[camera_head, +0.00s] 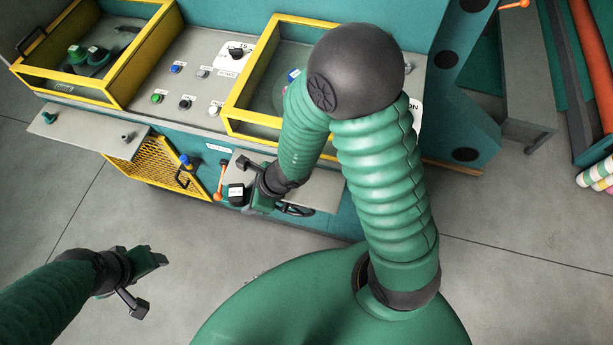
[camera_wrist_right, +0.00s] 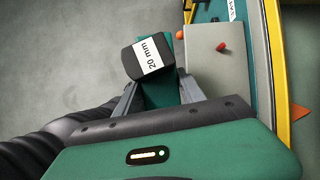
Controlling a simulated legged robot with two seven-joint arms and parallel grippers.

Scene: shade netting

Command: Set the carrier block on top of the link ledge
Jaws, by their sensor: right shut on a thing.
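The carrier block is most likely the black block (camera_head: 236,195) with a white label, at my right gripper (camera_head: 243,180) in the head view. In the right wrist view the black block (camera_wrist_right: 138,60) reads "20 mm" and sits tilted at the tips of my right gripper (camera_wrist_right: 158,88), which is shut on it. Two grey ledges stick out from the teal machine: one at the left (camera_head: 80,132) and one at the right (camera_head: 316,196). I cannot read which is the link ledge. My left gripper (camera_head: 145,283) is open and empty above the floor.
The machine's sloped panel (camera_head: 150,82) carries several buttons between two yellow-framed bays (camera_head: 68,93). A yellow mesh door (camera_head: 165,165) hangs open between the ledges. A grey ledge (camera_wrist_right: 215,75) with a red peg shows in the right wrist view.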

